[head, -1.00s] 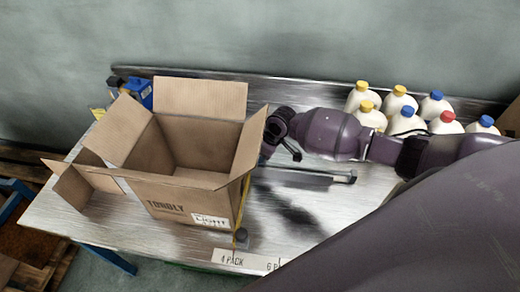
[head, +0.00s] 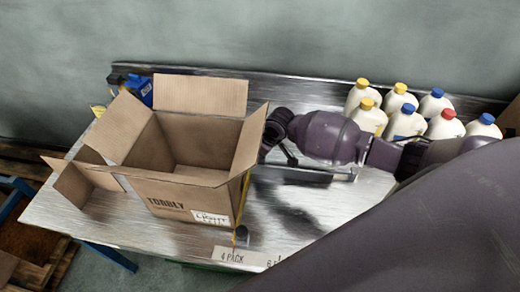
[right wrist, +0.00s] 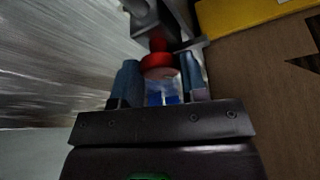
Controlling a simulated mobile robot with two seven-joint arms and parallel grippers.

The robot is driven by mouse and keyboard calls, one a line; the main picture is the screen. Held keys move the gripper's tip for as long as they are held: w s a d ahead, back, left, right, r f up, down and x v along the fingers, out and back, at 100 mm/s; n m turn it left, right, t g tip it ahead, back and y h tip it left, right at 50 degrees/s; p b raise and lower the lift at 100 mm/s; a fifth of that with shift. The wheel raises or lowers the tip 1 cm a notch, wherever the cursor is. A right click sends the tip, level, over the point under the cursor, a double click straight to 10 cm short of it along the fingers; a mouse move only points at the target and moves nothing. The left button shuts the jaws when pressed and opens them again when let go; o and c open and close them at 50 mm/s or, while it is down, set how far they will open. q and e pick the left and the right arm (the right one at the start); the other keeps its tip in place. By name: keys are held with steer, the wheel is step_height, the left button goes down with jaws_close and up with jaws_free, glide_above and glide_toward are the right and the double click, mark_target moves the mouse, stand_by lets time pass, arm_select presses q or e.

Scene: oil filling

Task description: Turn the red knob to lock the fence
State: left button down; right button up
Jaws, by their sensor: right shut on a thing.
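The red knob (right wrist: 157,62) shows in the right wrist view, between the two fingers of my right gripper (right wrist: 160,75). The gripper is shut on it. A grey metal bracket (right wrist: 147,18) sits just beyond the knob. In the head view my right gripper (head: 275,138) is at the right side of the open cardboard box (head: 190,195), and the knob is hidden there. A metal rail (head: 305,176), perhaps part of the fence, lies on the table below my right forearm. My left gripper is not in view.
Several white bottles (head: 406,124) with coloured caps stand at the back right of the metal table (head: 90,215). Blue items (head: 140,88) sit behind the box. A "4 PACK" label (head: 238,257) is at the front edge. The box wall (right wrist: 265,75) is close beside my right gripper.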

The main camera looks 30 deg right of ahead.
steer(key=o, duration=0.9)
steer(key=shift+n, duration=0.4)
